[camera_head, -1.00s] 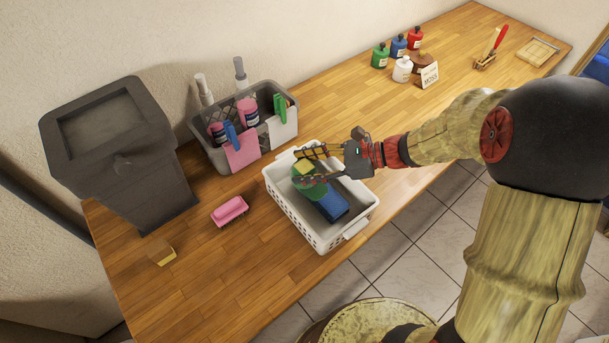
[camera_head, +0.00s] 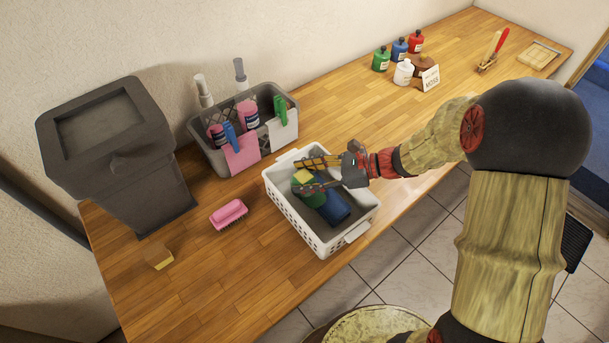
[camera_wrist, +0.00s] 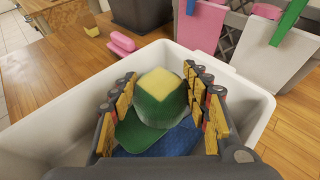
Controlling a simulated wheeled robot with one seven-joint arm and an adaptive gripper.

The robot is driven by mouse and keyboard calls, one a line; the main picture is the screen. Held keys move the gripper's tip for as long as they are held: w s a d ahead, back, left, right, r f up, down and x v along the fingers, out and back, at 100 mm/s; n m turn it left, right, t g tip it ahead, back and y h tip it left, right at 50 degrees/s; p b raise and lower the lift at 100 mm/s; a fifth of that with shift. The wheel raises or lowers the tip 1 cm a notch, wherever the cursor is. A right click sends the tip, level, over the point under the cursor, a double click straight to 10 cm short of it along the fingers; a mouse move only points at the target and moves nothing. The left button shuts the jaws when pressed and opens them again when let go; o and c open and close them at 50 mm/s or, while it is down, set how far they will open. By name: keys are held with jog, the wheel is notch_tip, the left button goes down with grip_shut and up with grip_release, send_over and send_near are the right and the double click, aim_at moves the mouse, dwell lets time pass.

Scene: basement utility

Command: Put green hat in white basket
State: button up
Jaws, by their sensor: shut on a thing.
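The green hat (camera_head: 313,195), with a pale yellow panel, is inside the white basket (camera_head: 296,226), towards its left end. My gripper (camera_head: 309,174) reaches in from the right, its fingers over the basket. In the wrist view, my gripper (camera_wrist: 160,82) has one finger on each side of the green hat (camera_wrist: 155,108) and is shut on it. The brim points to the lower left there. A blue thing (camera_wrist: 172,141) lies under and beside the hat on the basket floor; its shape is partly hidden.
A grey caddy (camera_head: 207,158) with bottles and clipped cloths stands behind the basket. A pink brush (camera_head: 229,212), a sponge (camera_head: 159,257) and a dark bin (camera_head: 120,150) are to the left. Several small bottles (camera_head: 403,71) stand at the back right. The wooden table between is clear.

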jog(key=shift+f, duration=0.15)
jog(key=o, duration=1.1)
jog(key=shift+o, duration=0.4)
